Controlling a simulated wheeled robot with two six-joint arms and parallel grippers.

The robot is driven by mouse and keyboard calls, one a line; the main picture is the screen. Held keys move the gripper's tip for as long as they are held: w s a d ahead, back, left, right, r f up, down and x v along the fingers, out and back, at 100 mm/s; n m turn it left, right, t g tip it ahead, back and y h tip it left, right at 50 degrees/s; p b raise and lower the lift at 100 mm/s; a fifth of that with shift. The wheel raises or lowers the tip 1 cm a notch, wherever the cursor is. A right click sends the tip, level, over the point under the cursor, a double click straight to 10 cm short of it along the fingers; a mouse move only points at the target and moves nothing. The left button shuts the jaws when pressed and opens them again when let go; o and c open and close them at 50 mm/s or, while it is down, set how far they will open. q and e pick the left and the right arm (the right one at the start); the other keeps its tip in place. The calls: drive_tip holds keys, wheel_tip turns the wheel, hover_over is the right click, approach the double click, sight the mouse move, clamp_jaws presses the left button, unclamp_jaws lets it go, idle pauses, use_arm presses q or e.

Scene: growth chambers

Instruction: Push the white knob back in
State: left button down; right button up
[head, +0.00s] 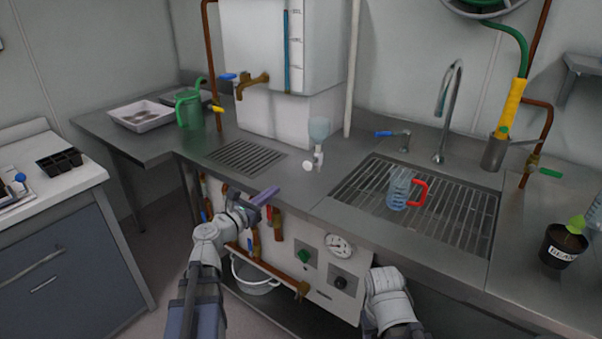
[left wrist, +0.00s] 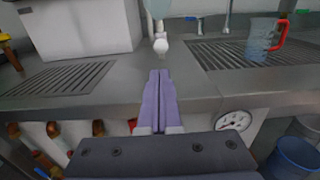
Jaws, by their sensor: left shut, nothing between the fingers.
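The white knob (head: 308,165) is a small round piece on the side of a white fitting (head: 319,158) that stands on the steel counter below a pale translucent bulb (head: 319,128). In the left wrist view the knob (left wrist: 161,46) faces the camera, just beyond the fingertips. My left gripper (head: 276,191) has purple fingers, closed together and empty. It is at the counter's front edge, left of and nearer than the knob, and apart from it. In the left wrist view the fingertips (left wrist: 159,73) point towards the knob. My right arm shows at the lower right, but its gripper does not.
A drain grate (head: 245,157) lies left of the knob. A sink grid (head: 455,205) to the right holds a clear jug with a red handle (head: 399,190). A white tank (head: 290,115) stands behind. Below the edge is a panel with a gauge (head: 339,245).

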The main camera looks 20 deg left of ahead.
sight(306, 166)
use_arm(q)
drive_tip(key=shift+w, duration=0.1)
drive_tip(key=x, duration=1.4)
drive_tip(key=shift+x, duration=1.15)
